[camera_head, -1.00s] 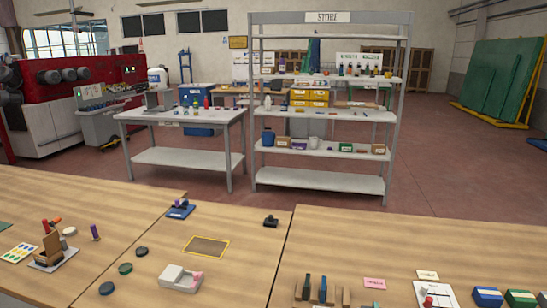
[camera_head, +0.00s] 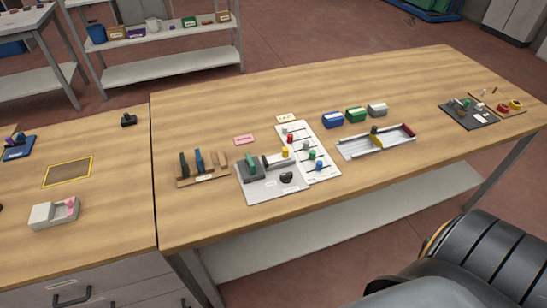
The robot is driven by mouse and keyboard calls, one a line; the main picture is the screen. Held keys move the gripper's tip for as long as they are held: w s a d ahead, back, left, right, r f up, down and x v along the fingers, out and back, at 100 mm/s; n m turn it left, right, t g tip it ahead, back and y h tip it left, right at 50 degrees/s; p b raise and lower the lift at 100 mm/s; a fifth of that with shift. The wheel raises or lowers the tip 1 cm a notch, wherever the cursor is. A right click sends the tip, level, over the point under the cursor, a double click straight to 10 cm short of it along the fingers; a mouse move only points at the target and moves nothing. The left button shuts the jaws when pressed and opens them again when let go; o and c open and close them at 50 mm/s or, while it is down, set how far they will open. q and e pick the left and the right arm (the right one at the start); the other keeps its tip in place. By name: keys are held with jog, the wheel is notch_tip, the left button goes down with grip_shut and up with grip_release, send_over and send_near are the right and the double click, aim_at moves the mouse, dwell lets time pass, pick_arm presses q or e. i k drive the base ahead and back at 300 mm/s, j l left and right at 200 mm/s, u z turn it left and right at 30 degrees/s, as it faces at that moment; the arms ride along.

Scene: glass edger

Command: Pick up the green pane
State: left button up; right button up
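A small wooden rack (camera_head: 203,177) stands near the left end of the large table. Neither of my grippers is in view.
A white board with coloured pegs (camera_head: 309,150) lies beside the grey plate. Blue (camera_head: 333,119), green (camera_head: 357,114) and grey (camera_head: 377,109) boxes stand behind a pale tray (camera_head: 376,143). The far right holds a dark mat (camera_head: 468,115). Table space in front of the tray is clear.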

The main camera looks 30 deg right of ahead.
aim_at(251, 165)
jog(key=l+u, duration=0.1)
jog(key=l, duration=1.35)
